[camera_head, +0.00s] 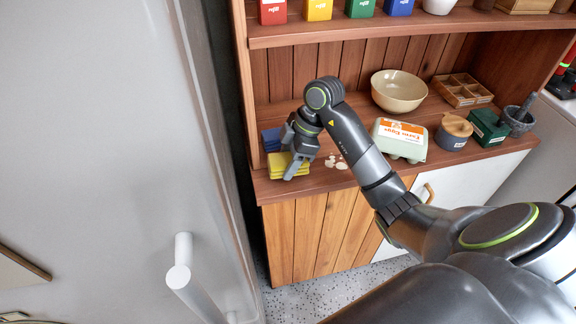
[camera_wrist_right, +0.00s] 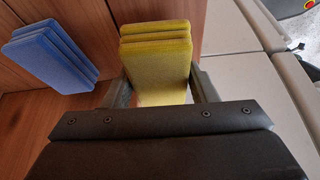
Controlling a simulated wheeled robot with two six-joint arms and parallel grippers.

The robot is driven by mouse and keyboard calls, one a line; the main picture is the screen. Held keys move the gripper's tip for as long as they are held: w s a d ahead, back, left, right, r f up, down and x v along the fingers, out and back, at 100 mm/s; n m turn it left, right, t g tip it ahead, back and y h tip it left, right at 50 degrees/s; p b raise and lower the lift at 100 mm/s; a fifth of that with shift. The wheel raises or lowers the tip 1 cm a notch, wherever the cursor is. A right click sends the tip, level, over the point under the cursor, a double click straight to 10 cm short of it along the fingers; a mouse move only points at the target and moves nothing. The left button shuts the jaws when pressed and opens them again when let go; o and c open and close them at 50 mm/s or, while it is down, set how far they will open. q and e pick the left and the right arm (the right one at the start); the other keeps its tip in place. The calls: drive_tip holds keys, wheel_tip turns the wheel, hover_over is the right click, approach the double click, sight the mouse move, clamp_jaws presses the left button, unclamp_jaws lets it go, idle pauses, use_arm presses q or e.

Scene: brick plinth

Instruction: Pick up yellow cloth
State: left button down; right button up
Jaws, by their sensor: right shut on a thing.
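The yellow cloth (camera_head: 283,168) is a folded, layered stack near the left front corner of the wooden shelf's counter. It also shows in the right wrist view (camera_wrist_right: 157,45), between the two fingers. My right gripper (camera_head: 291,171) is at the cloth, and in the right wrist view (camera_wrist_right: 160,90) its fingers are shut on the cloth's sides. The lower end of the cloth is hidden by the gripper body. I cannot tell if the cloth is clear of the counter. My left gripper is not in view.
A folded blue cloth (camera_head: 271,139) lies just behind the yellow one, on the left in the wrist view (camera_wrist_right: 50,58). Small pale pieces (camera_head: 336,162) lie to the right. An egg carton (camera_head: 399,139) and a bowl (camera_head: 398,91) stand farther right. A fridge door (camera_head: 110,160) is close on the left.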

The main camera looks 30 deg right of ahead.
drive_tip(key=s+d+r, duration=0.1)
drive_tip(key=s, duration=1.7)
drive_tip(key=shift+d+p, duration=0.4)
drive_tip(key=o, duration=0.4)
drive_tip(key=c, duration=0.3)
